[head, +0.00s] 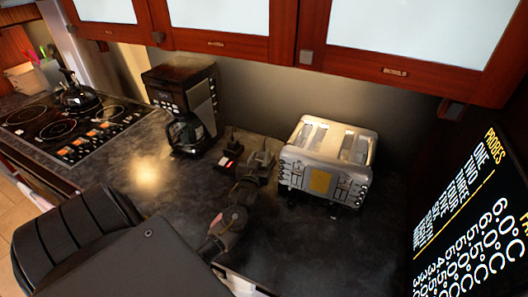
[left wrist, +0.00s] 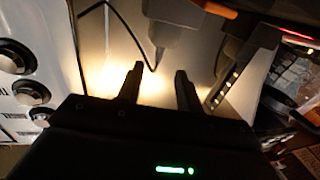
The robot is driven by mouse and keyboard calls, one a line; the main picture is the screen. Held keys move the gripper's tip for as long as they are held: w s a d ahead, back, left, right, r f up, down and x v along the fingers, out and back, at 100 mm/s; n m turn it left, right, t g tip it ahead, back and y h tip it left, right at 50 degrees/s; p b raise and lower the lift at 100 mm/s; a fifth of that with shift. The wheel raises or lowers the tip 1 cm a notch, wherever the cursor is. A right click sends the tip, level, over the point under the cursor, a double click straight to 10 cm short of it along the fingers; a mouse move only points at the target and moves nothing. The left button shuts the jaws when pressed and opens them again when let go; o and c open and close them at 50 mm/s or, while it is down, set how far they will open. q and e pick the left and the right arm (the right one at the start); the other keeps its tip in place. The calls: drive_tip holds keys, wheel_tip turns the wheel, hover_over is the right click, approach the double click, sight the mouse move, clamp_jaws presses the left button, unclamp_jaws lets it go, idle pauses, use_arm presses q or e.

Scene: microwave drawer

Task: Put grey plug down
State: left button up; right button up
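My left gripper (head: 257,163) is over the counter between the coffee maker and the toaster. In the left wrist view its two dark fingers (left wrist: 158,84) stand apart with a bright gap between them and nothing held. A grey plug-like body (left wrist: 172,38) with a narrow tip lies just beyond the fingertips, roughly in line with the gap. It appears apart from the fingers. I cannot tell whether it rests on a surface or sits in a socket. In the head view I cannot pick it out from the dark gripper. My right gripper is not in view.
A silver toaster (head: 325,165) stands close right of the gripper. A black coffee maker (head: 183,100) stands to its left. A small dark device with a red part (head: 228,163) is beside the gripper. A black cord (left wrist: 112,22) runs near the fingers. The front counter (head: 330,245) is clear.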

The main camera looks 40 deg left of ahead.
sight(264, 146)
use_arm(q)
drive_tip(key=shift+w+a+b, duration=0.15)
drive_tip(key=shift+w+b, duration=0.2)
drive_tip(key=b+x, duration=0.2)
drive_tip(key=x, duration=0.1)
drive_tip(key=shift+w+a, duration=0.1)
drive_tip(key=shift+w, duration=0.25)
drive_tip(key=shift+w+a, duration=0.15)
drive_tip(key=shift+w, duration=0.2)
drive_tip(key=shift+r, duration=0.1)
drive_tip(key=shift+r, duration=0.1)
clamp_jaws()
